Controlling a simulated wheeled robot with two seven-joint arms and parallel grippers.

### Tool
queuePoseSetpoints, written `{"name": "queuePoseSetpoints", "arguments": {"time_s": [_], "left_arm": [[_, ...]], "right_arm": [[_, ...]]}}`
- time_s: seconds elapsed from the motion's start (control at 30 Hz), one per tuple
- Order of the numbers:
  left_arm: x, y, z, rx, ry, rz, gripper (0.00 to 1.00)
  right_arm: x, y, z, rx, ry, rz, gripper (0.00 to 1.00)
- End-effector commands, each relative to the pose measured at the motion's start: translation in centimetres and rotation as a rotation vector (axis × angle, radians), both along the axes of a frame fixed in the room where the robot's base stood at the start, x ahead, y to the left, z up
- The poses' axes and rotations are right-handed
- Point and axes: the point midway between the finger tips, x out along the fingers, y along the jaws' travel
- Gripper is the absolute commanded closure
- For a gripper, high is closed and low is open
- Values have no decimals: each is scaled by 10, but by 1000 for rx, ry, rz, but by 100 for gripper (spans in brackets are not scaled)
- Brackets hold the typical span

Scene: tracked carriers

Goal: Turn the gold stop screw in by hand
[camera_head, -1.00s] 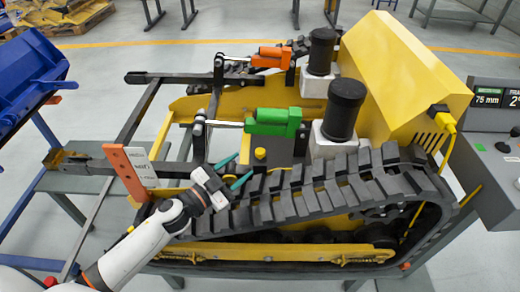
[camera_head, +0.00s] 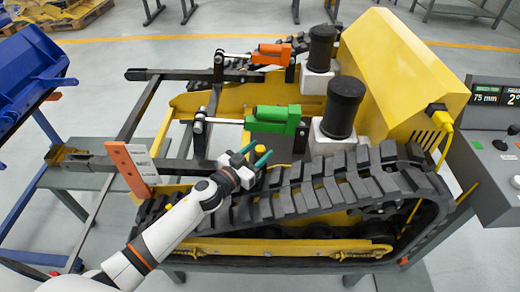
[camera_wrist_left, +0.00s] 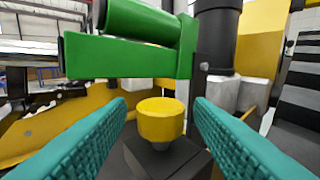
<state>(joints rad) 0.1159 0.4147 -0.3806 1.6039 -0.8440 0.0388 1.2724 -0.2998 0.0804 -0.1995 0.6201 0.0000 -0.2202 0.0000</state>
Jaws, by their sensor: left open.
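The gold stop screw (camera_head: 260,146) is a yellow round knob beside the green cylinder, on the near side of the tracked carrier. In the left wrist view the gold stop screw (camera_wrist_left: 162,120) stands upright on a dark block, centred between the teal fingers. My left gripper (camera_head: 255,155) is open at the screw, with a gap showing on both sides of the knob. No contact shows. The lower part of the screw is partly hidden in the head view. My right gripper is in neither view.
The green cylinder (camera_head: 275,121) is close above and behind the screw. The rubber track (camera_head: 320,190) runs just in front of it. A black canister (camera_head: 343,105) stands to the right. An orange upright plate (camera_head: 128,170) is at the left.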

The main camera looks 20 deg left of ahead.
Motion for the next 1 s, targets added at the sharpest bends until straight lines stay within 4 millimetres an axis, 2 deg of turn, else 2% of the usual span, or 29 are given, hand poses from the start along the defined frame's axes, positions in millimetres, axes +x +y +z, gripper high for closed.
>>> {"name": "queuePoseSetpoints", "arguments": {"time_s": [0.13, 0.4, 0.47, 0.7, 1.0], "left_arm": [[9, -4, 0, 0, 0, -1, 53], [10, -5, 0, 0, 0, -2, 53], [10, -5, 0, 0, 0, -2, 59], [10, -5, 0, 1, 0, -1, 97], [10, -4, 1, 3, 0, -42, 97]], "right_arm": [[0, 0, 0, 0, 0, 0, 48], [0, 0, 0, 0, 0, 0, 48], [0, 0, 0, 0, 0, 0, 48], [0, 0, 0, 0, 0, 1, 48], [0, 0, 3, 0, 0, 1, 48]]}}
